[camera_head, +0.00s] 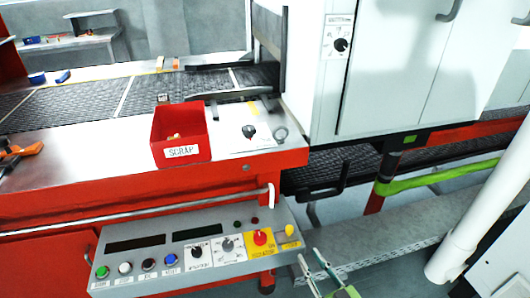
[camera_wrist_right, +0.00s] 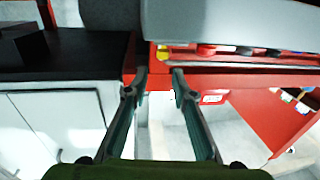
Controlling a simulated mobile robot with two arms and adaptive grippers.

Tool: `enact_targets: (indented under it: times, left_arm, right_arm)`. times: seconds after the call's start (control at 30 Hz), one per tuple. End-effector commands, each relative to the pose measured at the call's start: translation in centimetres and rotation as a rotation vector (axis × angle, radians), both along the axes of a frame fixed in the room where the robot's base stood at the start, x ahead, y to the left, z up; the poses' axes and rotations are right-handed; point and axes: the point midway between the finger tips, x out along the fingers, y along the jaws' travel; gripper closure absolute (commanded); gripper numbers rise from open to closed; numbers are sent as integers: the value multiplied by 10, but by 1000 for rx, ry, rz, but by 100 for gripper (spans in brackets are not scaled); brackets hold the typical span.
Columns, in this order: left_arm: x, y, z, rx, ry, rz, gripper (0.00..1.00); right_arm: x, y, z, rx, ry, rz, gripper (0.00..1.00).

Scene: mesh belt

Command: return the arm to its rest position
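My right gripper (camera_head: 309,256) is at the bottom of the head view, just right of the grey control panel (camera_head: 195,252). Its two thin fingers stand apart with nothing between them. In the right wrist view the gripper (camera_wrist_right: 159,76) is also open and empty, with a gap between the fingertips. The panel's coloured buttons show behind the fingers in that view. Most of the right arm is hard to make out in the head view. My left gripper is not in view.
A red SCRAP bin (camera_head: 181,135) stands on the machine's metal ledge. An orange-handled tool (camera_head: 20,151) lies at the left. A mesh belt (camera_head: 130,92) runs behind. White cabinets (camera_head: 420,70) stand at the right. Open floor (camera_head: 400,275) shows at the lower right.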

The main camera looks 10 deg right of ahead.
Motion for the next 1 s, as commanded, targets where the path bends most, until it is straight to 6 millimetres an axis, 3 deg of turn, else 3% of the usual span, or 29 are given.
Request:
enact_targets:
  times: [0.07, 0.17, 0.27, 0.37, 0.5, 0.57, 0.7, 0.83, 0.9, 1.0]
  left_arm:
    - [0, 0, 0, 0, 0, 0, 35]
    - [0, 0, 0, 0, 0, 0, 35]
    - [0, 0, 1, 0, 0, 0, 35]
    - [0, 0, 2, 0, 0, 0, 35]
    - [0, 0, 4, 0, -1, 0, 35]
    - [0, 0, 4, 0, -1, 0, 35]
    - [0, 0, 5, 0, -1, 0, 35]
    - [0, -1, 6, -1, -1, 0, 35]
    - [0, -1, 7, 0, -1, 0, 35]
    - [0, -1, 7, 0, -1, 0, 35]
  right_arm:
    - [-1, 0, -5, -1, 11, -2, 76]
    - [-5, -2, -32, -12, 72, -13, 76]
    - [-17, -6, -86, -37, 199, -31, 76]
    - [-44, -9, -156, -71, 371, -50, 76]
    - [-100, -12, -248, -124, 624, -63, 76]
    - [-130, -12, -284, -147, 731, -62, 76]
    - [-211, -11, -354, -202, 986, -52, 76]
    - [-291, -9, -397, -250, 1199, -30, 76]
    - [-326, -8, -410, -272, 1289, -18, 76]
    - [-363, -8, -421, -294, 1382, -4, 76]
